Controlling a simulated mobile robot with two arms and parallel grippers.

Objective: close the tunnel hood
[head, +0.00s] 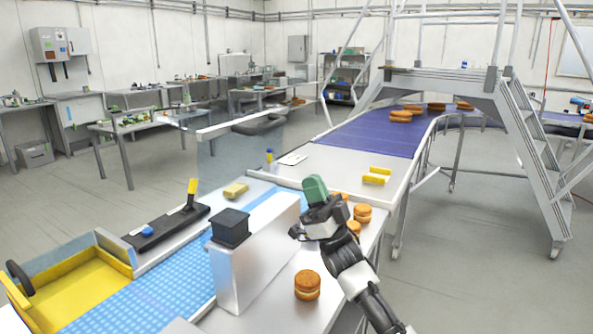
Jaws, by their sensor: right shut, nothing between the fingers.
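The tunnel hood (222,157) appears to be the clear panel with a pale top edge, standing raised behind the blue belt. A dark grey bar-like part shows at its upper right. My right gripper (316,188) is shut and empty, with a green part at its tip. It is held over the right side of the machine, to the right of the grey metal housing (243,272) and apart from the hood. My left gripper is not in view.
A black block (231,226) sits on the housing. Filled rounds (307,285) lie on the metal top around my right arm. A yellow lever (191,192) and a yellow tray (82,293) are at left. A purple conveyor (370,135) runs back under a stepped platform (535,150).

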